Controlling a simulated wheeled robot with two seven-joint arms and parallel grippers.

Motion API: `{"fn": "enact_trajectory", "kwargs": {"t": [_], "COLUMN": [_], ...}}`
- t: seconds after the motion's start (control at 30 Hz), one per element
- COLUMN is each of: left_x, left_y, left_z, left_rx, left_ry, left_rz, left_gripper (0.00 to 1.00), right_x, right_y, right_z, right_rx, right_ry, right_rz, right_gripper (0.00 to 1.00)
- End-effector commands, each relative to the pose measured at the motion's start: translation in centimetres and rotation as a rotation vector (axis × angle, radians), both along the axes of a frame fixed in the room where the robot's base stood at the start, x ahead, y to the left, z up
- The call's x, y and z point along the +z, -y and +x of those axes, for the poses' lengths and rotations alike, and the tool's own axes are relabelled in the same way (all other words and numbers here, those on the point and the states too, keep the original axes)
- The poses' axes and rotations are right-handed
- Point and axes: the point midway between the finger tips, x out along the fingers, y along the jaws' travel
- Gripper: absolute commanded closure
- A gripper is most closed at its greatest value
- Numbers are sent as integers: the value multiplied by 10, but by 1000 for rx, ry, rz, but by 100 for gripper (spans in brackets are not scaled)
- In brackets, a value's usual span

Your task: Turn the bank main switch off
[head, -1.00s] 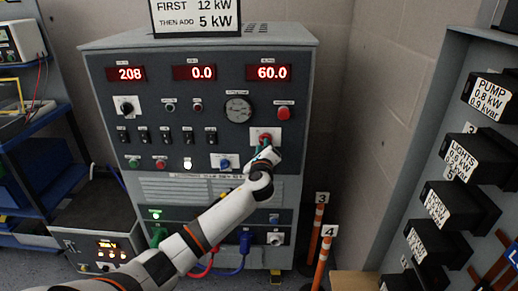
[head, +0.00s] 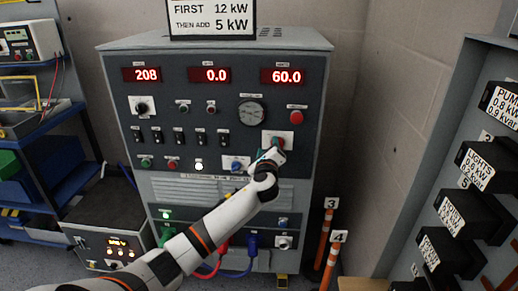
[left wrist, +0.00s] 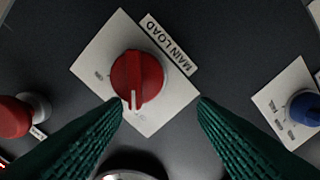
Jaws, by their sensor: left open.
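A red rotary knob (left wrist: 137,78) labelled MAIN LOAD sits on a square white plate on the grey panel in the left wrist view. A white mark shows on its lower end. In the head view this knob's white plate (head: 288,137) is just above my gripper, which partly covers it. My left gripper (head: 270,154) is open and empty, close to the panel. Its green ribbed fingers (left wrist: 162,110) point at the knob from below, spread wider than the knob, apart from it. The knob lies nearer the left finger. My right gripper is out of view.
A red button (left wrist: 14,117) and a blue selector knob (left wrist: 304,107) flank the knob in the left wrist view. A red button (head: 295,117) sits above it on the cabinet. Labelled black boxes (head: 484,165) stand right. Orange posts (head: 327,240) stand beside the cabinet.

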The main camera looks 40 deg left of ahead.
Motion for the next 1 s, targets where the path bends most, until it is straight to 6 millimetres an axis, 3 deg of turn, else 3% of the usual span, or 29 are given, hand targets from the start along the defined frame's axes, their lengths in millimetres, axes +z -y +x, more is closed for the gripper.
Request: {"fn": "enact_trajectory", "kwargs": {"t": [1.0], "left_x": [1], "left_y": [4], "left_z": [-4], "left_rx": [-6], "left_ry": [4], "left_rz": [-2], "left_gripper": [41], "right_x": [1], "right_y": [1], "right_z": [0], "right_rx": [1], "right_ry": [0], "right_rz": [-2], "right_gripper": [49]}}
